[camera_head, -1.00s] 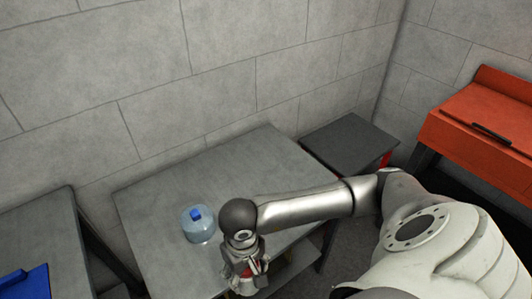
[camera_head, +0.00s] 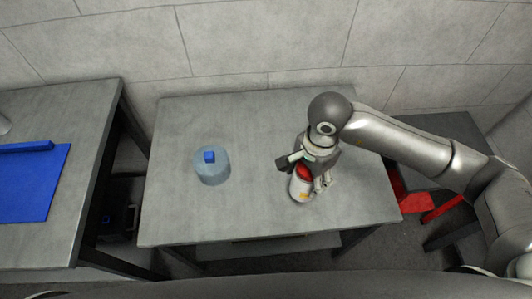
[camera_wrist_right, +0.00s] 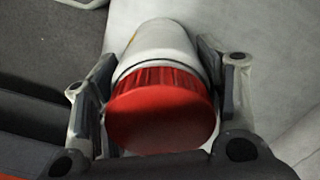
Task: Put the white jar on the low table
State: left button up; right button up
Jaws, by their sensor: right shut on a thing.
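The white jar (camera_head: 300,190) has a red lid and a small yellow mark. My right gripper (camera_head: 312,182) is shut on it, over the right half of the grey table (camera_head: 255,125) in the middle. In the right wrist view the white jar (camera_wrist_right: 162,48) lies between the two fingers of my right gripper (camera_wrist_right: 160,95), its red lid towards the camera. I cannot tell whether the jar's base touches the tabletop. My left gripper is not in view.
A clear bluish container with a blue knob (camera_head: 211,166) stands on the table, left of the jar. A higher-looking grey table with a blue mat (camera_head: 35,190) is at left. A dark surface (camera_head: 425,130) and red parts (camera_head: 412,195) are at right. The table's middle is bare.

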jog(key=w+a+r+m+b, duration=0.2)
jog(key=w+a+r+m, duration=0.25)
jog(key=a+m, duration=0.6)
jog(key=w+d+f+m+p, duration=0.1)
jog(key=w+d+f, duration=0.1)
jog(key=d+f, duration=0.2)
jog(key=w+d+f+m+p, duration=0.1)
jog(key=w+d+f, duration=0.2)
jog(key=d+f, duration=0.1)
jog(key=w+d+f+m+p, duration=0.1)
jog(key=w+d+f, duration=0.2)
jog(key=d+f, duration=0.1)
jog(key=shift+d, duration=0.7)
jog(key=shift+f, duration=0.15)
